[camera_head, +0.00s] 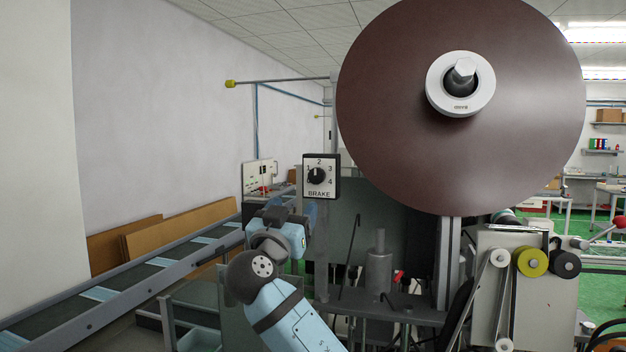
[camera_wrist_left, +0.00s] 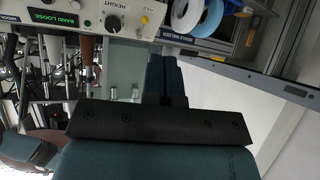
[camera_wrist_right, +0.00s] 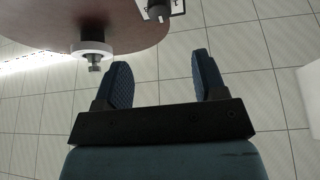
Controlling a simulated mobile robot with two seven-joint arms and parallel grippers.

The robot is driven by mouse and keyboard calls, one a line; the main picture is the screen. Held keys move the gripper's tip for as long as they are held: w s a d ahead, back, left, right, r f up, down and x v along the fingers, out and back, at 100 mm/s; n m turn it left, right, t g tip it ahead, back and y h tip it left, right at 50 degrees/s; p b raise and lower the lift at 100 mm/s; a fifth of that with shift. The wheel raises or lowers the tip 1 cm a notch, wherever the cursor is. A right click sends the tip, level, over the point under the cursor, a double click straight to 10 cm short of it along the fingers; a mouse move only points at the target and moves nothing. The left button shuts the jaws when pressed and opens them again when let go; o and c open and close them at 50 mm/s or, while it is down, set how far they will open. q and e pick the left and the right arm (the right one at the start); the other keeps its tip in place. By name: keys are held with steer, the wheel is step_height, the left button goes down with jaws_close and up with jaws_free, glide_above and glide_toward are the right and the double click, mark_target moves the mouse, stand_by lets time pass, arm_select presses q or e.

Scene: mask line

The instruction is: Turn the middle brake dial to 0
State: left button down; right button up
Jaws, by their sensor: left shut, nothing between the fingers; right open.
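The brake dial (camera_head: 317,175) is a black knob on a white plate marked BRAKE, on a dark box left of the big brown reel. Its pointer is roughly upward, near the 2; the 0 is hard to read. My right gripper (camera_head: 284,212) is below and left of the dial, apart from it. In the right wrist view my right gripper (camera_wrist_right: 160,65) is open and empty, with the dial's knob (camera_wrist_right: 158,11) beyond its fingertips at the top edge. My left gripper (camera_wrist_left: 163,72) is shut and empty in its wrist view; I do not see it in the head view.
The brown reel (camera_head: 400,150) fills the upper right. A conveyor (camera_head: 150,280) runs along the left. In the left wrist view, a panel with a HEIGHT knob (camera_wrist_left: 113,23) and tape rolls (camera_wrist_left: 207,18) lie beyond the gripper. A post and bent rod stand below the dial.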

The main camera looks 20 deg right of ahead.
mark_target(315, 177)
steer(key=p+x, duration=0.4)
steer(key=x, duration=0.7)
steer(key=shift+w+d+r+p, duration=0.1)
steer(key=shift+d+p, duration=0.05)
steer(key=shift+p, duration=0.15)
steer(key=shift+w+d+r, duration=0.15)
steer(key=shift+w+d, duration=0.2)
steer(key=shift+w, duration=0.15)
arm_select(q)
steer(key=r, duration=0.4)
steer(key=shift+s+a+n, duration=0.25)
steer(key=shift+s+n, duration=0.05)
arm_select(e)
steer(key=shift+w+d, duration=0.15)
arm_select(q)
steer(key=shift+w, duration=0.1)
arm_select(e)
steer(key=c, duration=0.7)
arm_select(q)
steer(key=shift+w+a+r, duration=0.1)
steer(key=shift+w+r, duration=0.1)
steer(key=shift+w, duration=0.05)
arm_select(e)
steer(key=shift+c, duration=1.1)
